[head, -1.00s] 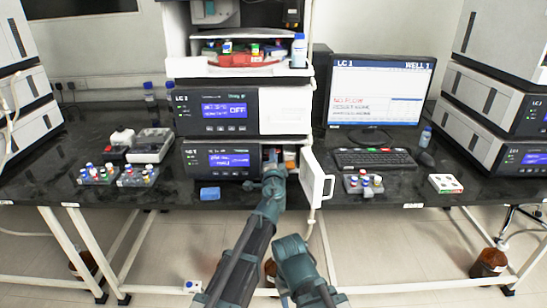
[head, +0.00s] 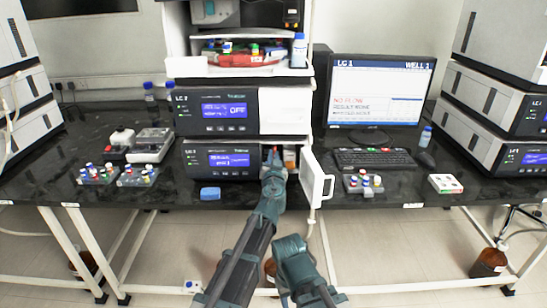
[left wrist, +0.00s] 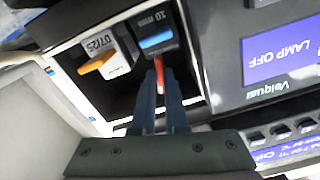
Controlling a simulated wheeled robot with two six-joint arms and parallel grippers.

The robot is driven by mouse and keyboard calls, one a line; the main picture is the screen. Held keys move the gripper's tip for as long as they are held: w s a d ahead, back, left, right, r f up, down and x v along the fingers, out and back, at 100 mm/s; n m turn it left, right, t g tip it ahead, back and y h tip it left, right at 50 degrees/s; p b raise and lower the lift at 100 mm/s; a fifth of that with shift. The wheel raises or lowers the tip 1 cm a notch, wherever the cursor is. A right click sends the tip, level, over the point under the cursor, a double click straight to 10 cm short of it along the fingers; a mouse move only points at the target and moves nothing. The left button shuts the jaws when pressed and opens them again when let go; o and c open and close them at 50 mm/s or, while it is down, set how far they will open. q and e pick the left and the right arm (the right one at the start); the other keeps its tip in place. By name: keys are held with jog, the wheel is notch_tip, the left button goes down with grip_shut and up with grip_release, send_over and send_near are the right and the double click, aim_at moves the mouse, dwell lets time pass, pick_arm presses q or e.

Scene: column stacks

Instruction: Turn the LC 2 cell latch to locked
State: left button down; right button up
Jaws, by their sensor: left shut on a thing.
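The detector unit (head: 220,160) at the bottom of the middle LC 2 stack has its front compartment open. In the left wrist view, the compartment holds a cell with a blue band marked 10 mm (left wrist: 157,40) and a cell with an orange band (left wrist: 98,62). A narrow red piece, seemingly the cell latch (left wrist: 160,75), stands at the blue-banded cell. My left gripper (left wrist: 161,92) is shut on this red piece, and its fingers hide part of it. The left gripper also shows at the compartment in the head view (head: 273,162).
The white compartment door (head: 318,178) hangs open just right of my left gripper. A blue block (head: 210,193) lies on the bench left of it. Vial racks (head: 97,174) (head: 363,183) stand to both sides. A keyboard (head: 375,160) lies to the right.

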pick_arm(q)
jog(key=shift+n, duration=1.5)
jog(key=shift+s, duration=0.1)
jog(key=c, duration=0.9)
grip_release()
jog(key=shift+c, duration=0.2)
